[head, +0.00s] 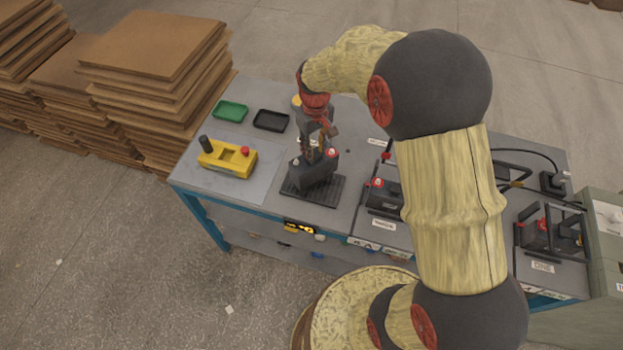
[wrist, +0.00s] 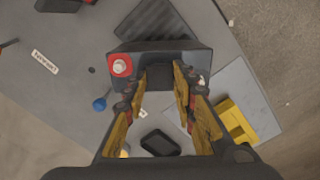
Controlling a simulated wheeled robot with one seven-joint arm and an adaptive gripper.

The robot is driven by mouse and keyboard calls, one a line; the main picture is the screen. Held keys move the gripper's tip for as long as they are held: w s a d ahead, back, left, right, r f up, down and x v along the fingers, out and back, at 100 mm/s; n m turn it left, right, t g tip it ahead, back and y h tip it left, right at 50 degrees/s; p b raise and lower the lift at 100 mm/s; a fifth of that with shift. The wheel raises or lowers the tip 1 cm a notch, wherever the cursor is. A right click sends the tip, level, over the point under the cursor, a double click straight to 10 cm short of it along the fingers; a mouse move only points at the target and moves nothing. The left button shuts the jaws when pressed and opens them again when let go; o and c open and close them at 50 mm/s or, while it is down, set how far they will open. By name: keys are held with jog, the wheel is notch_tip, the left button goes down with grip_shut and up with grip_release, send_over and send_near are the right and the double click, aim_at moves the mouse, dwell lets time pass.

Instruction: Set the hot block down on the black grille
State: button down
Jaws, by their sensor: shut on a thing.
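The hot block is a dark grey battery-like block (head: 313,171) with a red terminal and a pale one on top. My gripper (head: 318,150) points down and is shut on its upper part. The block also shows in the wrist view (wrist: 140,62), between the fingers of my gripper (wrist: 160,78). The black grille (head: 332,194) is a ribbed mat on the grey table, right under the block. It also shows in the wrist view (wrist: 158,18), partly hidden by the block. I cannot tell whether the block touches the grille.
Left of the grille is a yellow device (head: 228,158) with a black knob and red button. A green tray (head: 230,111) and a black tray (head: 271,121) lie behind. Other blocks stand in holders to the right (head: 384,196) (head: 545,236). My arm hides part of the table.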

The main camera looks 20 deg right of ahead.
jog(key=s+d+r+n+p, duration=0.3)
jog(key=s+r+n, duration=0.3)
jog(key=n, duration=0.5)
jog(key=s+d+r+n+p, duration=0.2)
jog(key=s+d+r+n, duration=0.15)
jog(key=s+n, duration=0.5)
jog(key=n+b, duration=0.2)
send_over(314, 164)
notch_tip(314, 164, down, 8)
jog(key=shift+w+d+f, duration=0.1)
jog(key=shift+d+f, duration=0.05)
jog(key=shift+f, duration=0.05)
jog(key=shift+w+a+f, duration=0.2)
jog(key=shift+w+f, duration=0.05)
jog(key=shift+f, duration=1.7)
jog(key=shift+f+b, duration=0.15)
jog(key=shift+b, duration=0.15)
jog(key=c, duration=1.5)
grip_release()
jog(key=shift+s+f, duration=0.1)
jog(key=shift+o, duration=0.2)
